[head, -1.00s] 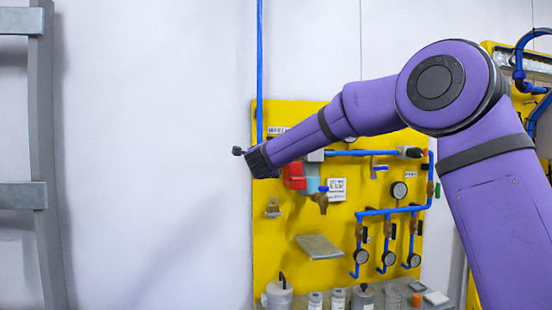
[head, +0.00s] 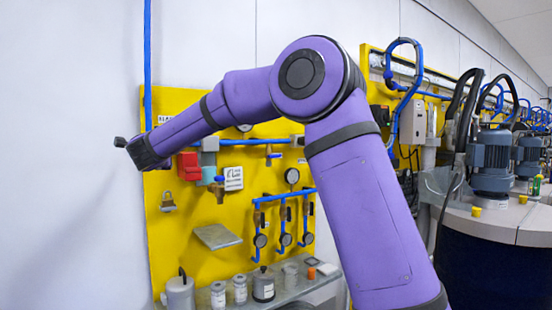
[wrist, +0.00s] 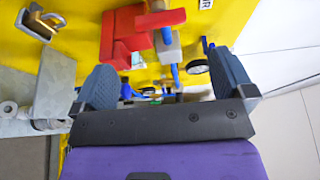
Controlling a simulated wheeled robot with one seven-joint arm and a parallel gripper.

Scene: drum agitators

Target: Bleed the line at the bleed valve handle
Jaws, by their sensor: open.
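A yellow panel (head: 165,270) carries blue piping and valves. A small brass valve with a blue handle (head: 219,188) hangs below a teal and grey block; another blue-handled valve (head: 272,155) sits on the upper pipe. I cannot tell for sure which is the bleed valve handle. My gripper (head: 121,142) is at the panel's upper left, left of a red block (head: 188,166). In the wrist view my gripper (wrist: 163,66) is open, fingers wide apart. The red block (wrist: 130,35) and blue parts show beyond the fingers. Nothing is clearly held.
A padlock (head: 168,202), a tilted grey plate (head: 216,237) and several gauges are on the panel. A shelf (head: 285,283) below holds containers. A drum with a motor (head: 492,160) stands at the right. The wall left of the panel is bare.

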